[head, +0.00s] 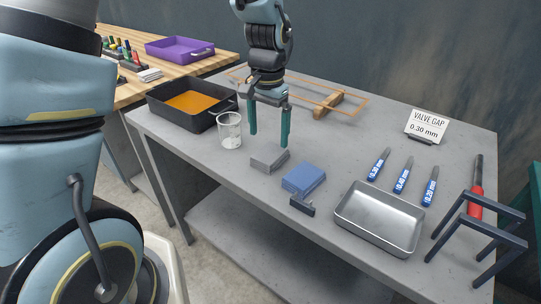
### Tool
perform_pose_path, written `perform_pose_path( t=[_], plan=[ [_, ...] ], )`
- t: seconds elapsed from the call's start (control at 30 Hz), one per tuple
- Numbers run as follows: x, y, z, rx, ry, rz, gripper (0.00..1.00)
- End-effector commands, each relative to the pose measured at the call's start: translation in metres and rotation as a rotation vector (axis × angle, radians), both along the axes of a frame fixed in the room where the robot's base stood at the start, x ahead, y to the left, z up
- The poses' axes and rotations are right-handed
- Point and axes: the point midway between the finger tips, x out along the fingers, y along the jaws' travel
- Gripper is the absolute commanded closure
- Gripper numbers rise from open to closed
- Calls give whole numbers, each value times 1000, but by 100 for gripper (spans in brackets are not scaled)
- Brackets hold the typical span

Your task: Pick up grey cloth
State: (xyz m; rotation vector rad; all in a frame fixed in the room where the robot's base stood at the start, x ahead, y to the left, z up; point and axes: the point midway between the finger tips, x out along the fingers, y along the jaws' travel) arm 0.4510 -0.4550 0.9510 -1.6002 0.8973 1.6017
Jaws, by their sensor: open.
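The grey cloth (268,161) looks like a small folded grey pad. It lies on the grey table, right of the glass beaker and left of a blue folded cloth (304,178). My gripper (269,128) hangs pointing down over the table, its two teal fingers spread apart with nothing between them. In this view the fingertips show just above and behind the grey cloth. The right fingertip ends close to its upper edge in the picture; I cannot tell the exact height gap.
A black pan of orange liquid (190,102) and a glass beaker (229,130) stand left of the gripper. A dark bracket (302,205), metal tray (379,218), blue-handled gauges (403,176), a red-handled tool (476,190), a dark frame (480,225) and a VALVE GAP sign (426,127) occupy the right.

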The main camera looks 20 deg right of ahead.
Motion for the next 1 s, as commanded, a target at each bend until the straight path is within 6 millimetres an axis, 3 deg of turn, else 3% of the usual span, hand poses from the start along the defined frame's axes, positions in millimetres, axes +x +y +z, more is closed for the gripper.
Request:
perform_pose_path(
  t=[0.23,0.53,0.83,1.0],
  plan=[
    [-1,1,-17,3,3,0,0],
    [-1,0,-54,2,1,0,0],
    [-1,-1,-59,-1,-1,1,0],
    [-1,-1,-59,-1,-1,1,18]
  ],
)
